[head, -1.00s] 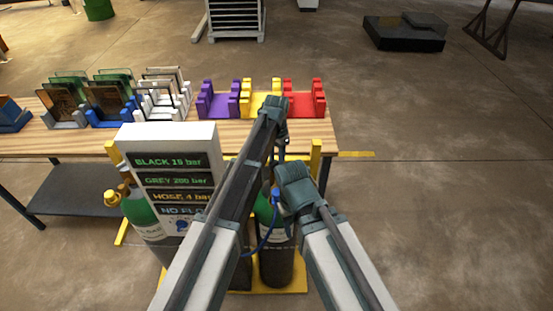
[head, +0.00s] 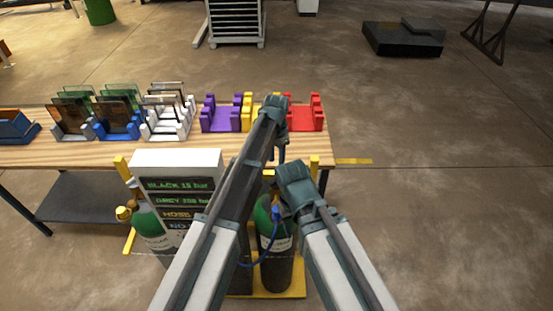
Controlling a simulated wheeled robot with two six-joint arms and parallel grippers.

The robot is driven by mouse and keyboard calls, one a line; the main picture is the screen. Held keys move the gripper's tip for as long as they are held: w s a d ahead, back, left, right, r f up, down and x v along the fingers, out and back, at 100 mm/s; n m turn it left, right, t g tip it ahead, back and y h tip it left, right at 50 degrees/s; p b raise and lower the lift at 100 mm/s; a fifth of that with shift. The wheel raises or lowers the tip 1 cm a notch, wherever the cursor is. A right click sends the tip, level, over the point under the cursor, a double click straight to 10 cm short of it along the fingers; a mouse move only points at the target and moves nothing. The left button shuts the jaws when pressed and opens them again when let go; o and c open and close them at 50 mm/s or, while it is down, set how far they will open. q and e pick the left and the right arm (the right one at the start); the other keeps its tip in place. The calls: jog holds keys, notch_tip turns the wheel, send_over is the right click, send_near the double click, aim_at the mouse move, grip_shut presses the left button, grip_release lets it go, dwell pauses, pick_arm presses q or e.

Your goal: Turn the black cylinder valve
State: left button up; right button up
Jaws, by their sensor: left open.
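The black cylinder (head: 276,262) has a green shoulder, a dark body and a white label. It stands upright in the yellow-based cart, right of the display panel (head: 178,160). Its valve is mostly hidden behind my arms. My left gripper (head: 281,156) hangs beyond the bend of my left arm, above the cylinder's top. It looks empty and open, and I cannot see it touching the valve. My right arm bends just right of the cylinder, and its fingers are hidden. A second green-shouldered cylinder (head: 148,225) with a yellow valve stands left.
A wooden table (head: 190,148) behind the cart carries purple (head: 220,116), yellow and red (head: 305,115) holders and several racks. A blue hose (head: 264,250) curves beside the black cylinder. My left arm hides part of the panel.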

pick_arm(q)
notch_tip(320, 180, up, 4)
jog(key=p, duration=0.3)
jog(key=shift+r, duration=0.1)
pick_arm(e)
notch_tip(320, 180, up, 4)
jog(key=shift+r, duration=0.1)
pick_arm(q)
jog(key=shift+s, duration=0.1)
pick_arm(e)
jog(key=shift+s, duration=0.1)
